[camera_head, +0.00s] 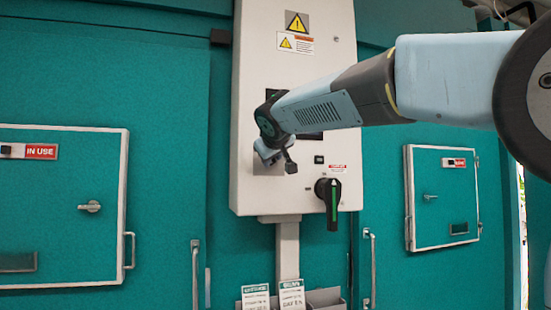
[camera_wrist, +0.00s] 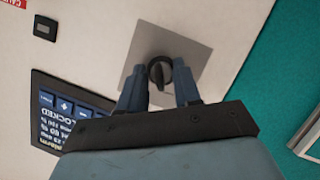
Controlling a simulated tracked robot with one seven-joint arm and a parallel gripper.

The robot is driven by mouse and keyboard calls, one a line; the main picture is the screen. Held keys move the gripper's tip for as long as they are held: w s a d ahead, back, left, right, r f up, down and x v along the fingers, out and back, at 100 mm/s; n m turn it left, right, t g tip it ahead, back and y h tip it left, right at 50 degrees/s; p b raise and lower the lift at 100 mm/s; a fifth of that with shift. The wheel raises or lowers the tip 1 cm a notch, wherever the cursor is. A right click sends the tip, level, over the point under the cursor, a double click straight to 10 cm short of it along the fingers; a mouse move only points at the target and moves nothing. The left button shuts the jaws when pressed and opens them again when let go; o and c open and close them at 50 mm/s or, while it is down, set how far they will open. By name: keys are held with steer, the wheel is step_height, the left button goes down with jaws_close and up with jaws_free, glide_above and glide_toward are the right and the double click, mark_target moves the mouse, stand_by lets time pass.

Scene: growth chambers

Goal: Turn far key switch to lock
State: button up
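The key switch (camera_wrist: 160,73) is a dark round knob with a raised bar, on a square grey metal plate (camera_wrist: 192,48) in the wrist view. The bar stands nearly in line with my fingers, tilted slightly. My gripper (camera_wrist: 161,76) is open, with one blue finger on each side of the knob. Small gaps seem to show beside the bar; contact with the knob's rim is unclear. In the head view my gripper (camera_head: 272,157) is at the front of the white control cabinet (camera_head: 254,90) and hides the switch; part of the plate shows.
A keypad panel with a display reading LOCKED (camera_wrist: 55,115) lies left of the plate in the wrist view. In the head view, a black rotary handle (camera_head: 332,200) sits low on the cabinet. Teal doors (camera_head: 60,205) with metal handles flank it.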

steer(key=shift+s, duration=0.15)
steer(key=v, duration=1.3)
steer(key=shift+s, duration=0.2)
steer(key=s+d+f+m+g+h, duration=0.15)
steer(key=s+d+f, duration=0.25)
steer(key=d+f, duration=0.4)
steer(key=s+d+f+m+g+h, duration=0.1)
steer(key=s+d+f+m+g, duration=0.15)
steer(key=d+f, duration=0.55)
steer(key=s+d+f+m+g, duration=0.1)
steer(key=s+d+f+g, duration=0.1)
steer(key=s+f, duration=0.5)
steer(key=s+d+f+m+g+y, duration=0.1)
steer(key=s+f, duration=0.6)
steer(key=f, duration=0.8)
steer(key=d+m+g, duration=0.1)
steer(key=d, duration=0.1)
steer(key=shift+s+d+f+g, duration=0.25)
steer(key=shift+s+d+g, duration=0.05)
